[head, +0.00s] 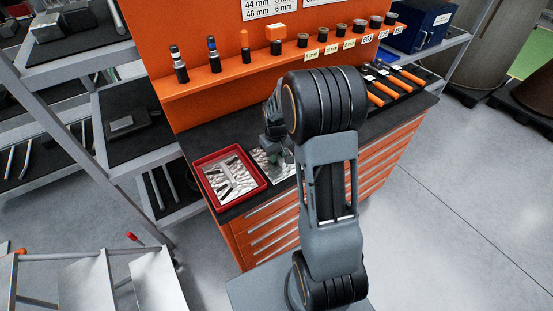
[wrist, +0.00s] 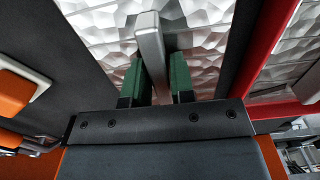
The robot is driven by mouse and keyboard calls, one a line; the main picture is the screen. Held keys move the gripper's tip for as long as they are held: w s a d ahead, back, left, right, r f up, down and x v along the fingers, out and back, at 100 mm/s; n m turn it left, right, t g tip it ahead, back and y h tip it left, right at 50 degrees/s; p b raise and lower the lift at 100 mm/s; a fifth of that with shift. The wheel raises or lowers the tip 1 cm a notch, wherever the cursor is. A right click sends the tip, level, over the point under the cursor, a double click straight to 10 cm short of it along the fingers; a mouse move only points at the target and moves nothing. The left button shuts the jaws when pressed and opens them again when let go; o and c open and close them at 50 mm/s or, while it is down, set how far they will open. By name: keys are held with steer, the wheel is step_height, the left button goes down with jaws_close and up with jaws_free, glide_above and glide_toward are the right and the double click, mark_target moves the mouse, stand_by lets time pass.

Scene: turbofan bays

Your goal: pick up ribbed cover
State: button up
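My gripper (wrist: 155,88) points down at the bench, with its two green fingers on either side of a grey bar-shaped part (wrist: 150,42). The bar runs out past the fingertips over a silver, embossed surface (wrist: 205,30). I take the bar to be the ribbed cover or its rib, but cannot tell which. Whether both fingers press on it is not clear. In the head view my gripper (head: 276,150) is over a silver patch (head: 262,162) on the bench, right of the red tray, and my arm and gripper hide the bar.
The red tray (head: 264,182) holds several grey bars on a silver lining; its red wall (wrist: 272,45) is close to my gripper. An orange back panel (head: 215,92) with a shelf of tools stands behind. Orange-handled tools (head: 385,88) lie on the bench at right.

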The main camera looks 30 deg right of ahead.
jaws_close()
